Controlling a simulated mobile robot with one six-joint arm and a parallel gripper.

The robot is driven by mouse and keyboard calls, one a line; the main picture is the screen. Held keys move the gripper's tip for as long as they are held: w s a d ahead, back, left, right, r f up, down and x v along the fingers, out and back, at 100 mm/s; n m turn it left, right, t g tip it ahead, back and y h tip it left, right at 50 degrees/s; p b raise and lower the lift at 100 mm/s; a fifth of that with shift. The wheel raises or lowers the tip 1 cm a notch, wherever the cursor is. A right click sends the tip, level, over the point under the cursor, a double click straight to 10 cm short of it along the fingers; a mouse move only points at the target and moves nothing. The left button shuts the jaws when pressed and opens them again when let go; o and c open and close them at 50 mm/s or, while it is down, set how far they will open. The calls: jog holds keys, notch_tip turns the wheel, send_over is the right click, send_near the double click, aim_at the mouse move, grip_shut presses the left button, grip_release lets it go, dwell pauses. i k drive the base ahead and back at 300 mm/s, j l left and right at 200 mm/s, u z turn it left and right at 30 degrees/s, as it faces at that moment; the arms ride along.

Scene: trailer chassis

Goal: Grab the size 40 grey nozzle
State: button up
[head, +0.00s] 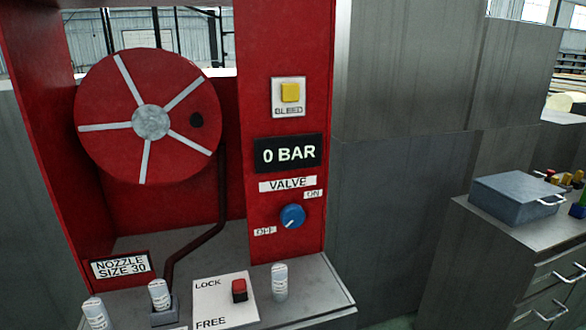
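Several small light-grey cylinders that look like nozzles stand on the grey shelf (310,304) of the red unit. One nozzle (95,314) is at the front left, cut by the lower picture edge. A second nozzle (159,293) is in a small grey holder (165,316) at the end of the dark hose. A third nozzle (279,282) stands upright to the right of the lock panel. Their printing is too small to read, so I cannot tell which is size 40. A sign (119,267) reads "NOZZLE SIZE 30". My gripper is not in view.
A white panel (224,297) marked LOCK and FREE carries a red switch (239,290). Above are a blue valve knob (292,217), a "0 BAR" display (288,154) and a red hose reel (110,100). A grey cabinet (480,260) on the right bears a blue-grey box (515,197).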

aim_at(159, 289)
jog(key=u, duration=1.4)
jog(key=i+j+z, duration=0.8)
jog(key=j, duration=0.3)
jog(key=i, duration=0.1)
